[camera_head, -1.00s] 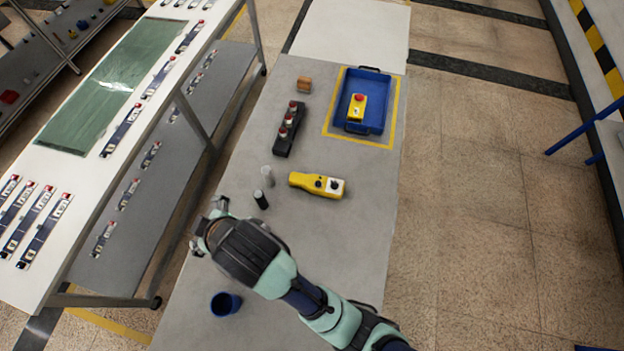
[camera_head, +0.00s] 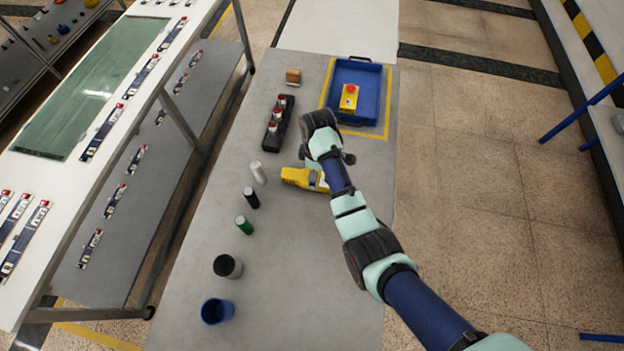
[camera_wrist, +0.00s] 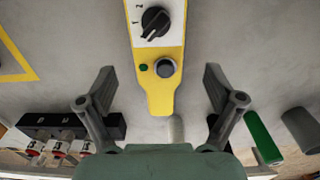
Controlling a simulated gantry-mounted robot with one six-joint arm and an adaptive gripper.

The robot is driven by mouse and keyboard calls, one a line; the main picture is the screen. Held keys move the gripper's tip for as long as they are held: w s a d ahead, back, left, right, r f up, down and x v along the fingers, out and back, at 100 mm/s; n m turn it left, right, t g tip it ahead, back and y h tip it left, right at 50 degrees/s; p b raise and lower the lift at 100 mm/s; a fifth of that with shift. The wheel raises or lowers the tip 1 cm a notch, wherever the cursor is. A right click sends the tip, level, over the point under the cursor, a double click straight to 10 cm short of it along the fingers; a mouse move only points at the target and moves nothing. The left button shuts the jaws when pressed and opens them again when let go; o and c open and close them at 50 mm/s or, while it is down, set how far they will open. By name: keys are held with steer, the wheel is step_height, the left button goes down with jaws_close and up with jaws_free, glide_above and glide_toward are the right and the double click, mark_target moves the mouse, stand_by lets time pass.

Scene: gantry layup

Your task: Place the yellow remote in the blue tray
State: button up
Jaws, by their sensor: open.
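The yellow remote (camera_head: 296,177) lies on the grey table, partly hidden by my arm in the head view. In the wrist view the yellow remote (camera_wrist: 165,92) shows a white panel with a black dial, a dark round button and a small green one. My gripper (camera_wrist: 158,78) is open above it, fingers apart on either side of its narrow end in the picture, holding nothing. The head view mostly hides my fingers. The blue tray (camera_head: 369,92) stands at the table's far right inside a yellow outline. It holds a yellow box with a red button (camera_head: 349,96).
A black control box with red buttons (camera_head: 277,122) and a brown block (camera_head: 293,76) lie left of the tray. White (camera_head: 258,172), black (camera_head: 251,197) and green (camera_head: 244,225) cylinders, a black cup (camera_head: 227,266) and a blue cup (camera_head: 217,311) line the left side.

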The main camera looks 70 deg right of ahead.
steer(key=f+b, duration=0.1)
steer(key=f, duration=0.3)
steer(key=shift+s, duration=0.2)
steer(key=shift+d+r, duration=0.1)
steer(key=c, duration=1.6)
step_height(320, 180, up, 20)
steer(key=p, duration=1.1)
steer(key=shift+c, duration=0.2)
